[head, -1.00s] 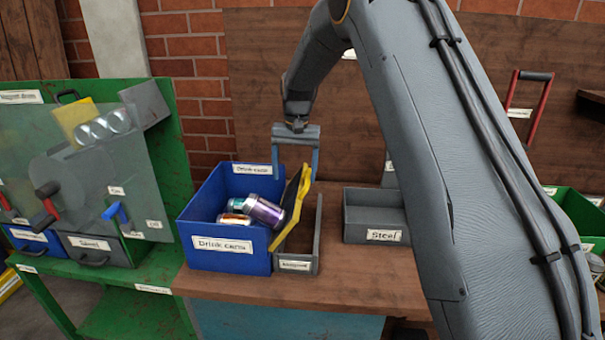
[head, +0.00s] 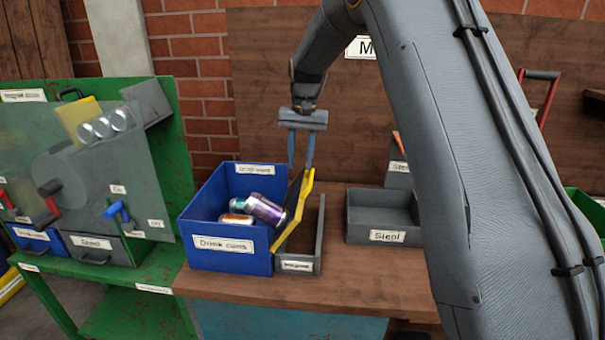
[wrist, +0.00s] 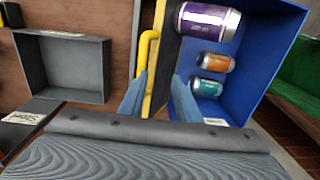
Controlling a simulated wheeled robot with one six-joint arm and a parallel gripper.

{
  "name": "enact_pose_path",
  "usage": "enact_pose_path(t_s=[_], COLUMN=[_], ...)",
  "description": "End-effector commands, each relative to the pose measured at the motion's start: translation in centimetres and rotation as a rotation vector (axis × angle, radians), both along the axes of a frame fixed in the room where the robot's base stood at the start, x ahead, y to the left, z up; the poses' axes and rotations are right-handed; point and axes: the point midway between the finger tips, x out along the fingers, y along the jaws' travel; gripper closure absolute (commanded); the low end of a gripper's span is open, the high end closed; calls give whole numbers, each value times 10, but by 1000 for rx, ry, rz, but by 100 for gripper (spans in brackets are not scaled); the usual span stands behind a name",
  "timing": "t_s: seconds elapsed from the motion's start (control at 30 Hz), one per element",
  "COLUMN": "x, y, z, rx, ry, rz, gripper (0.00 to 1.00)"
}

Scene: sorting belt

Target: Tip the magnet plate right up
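The magnet plate (head: 296,213) is a dark plate with a yellow edge and handle. It leans at a steep tilt between the blue drink-cans box and a narrow grey tray. In the wrist view the plate (wrist: 164,72) appears nearly edge-on, with the yellow handle (wrist: 146,52) on its left. My gripper (head: 301,166) is above the plate's upper end, fingers pointing down. In the wrist view its blue fingers (wrist: 158,97) are apart, one on each side of the plate's line. I see no clear contact with the plate.
The blue box (head: 222,244) holds several cans. The narrow grey tray (head: 297,266) is right of the plate, and a grey steel bin (head: 386,237) further right. A green stand (head: 160,190) is at the left. Bare bench shows between tray and steel bin.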

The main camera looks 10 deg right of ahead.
Motion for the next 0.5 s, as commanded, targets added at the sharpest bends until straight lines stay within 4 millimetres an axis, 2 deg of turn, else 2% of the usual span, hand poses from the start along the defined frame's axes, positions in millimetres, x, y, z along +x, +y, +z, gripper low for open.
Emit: enact_pose_path(t_s=[0.2, 0.5], x=[-2, -4], y=[-10, -11], z=[28, 37], rx=[-3, -5], ry=[4, 9], rz=[-8, -8], gripper=[69, 69])
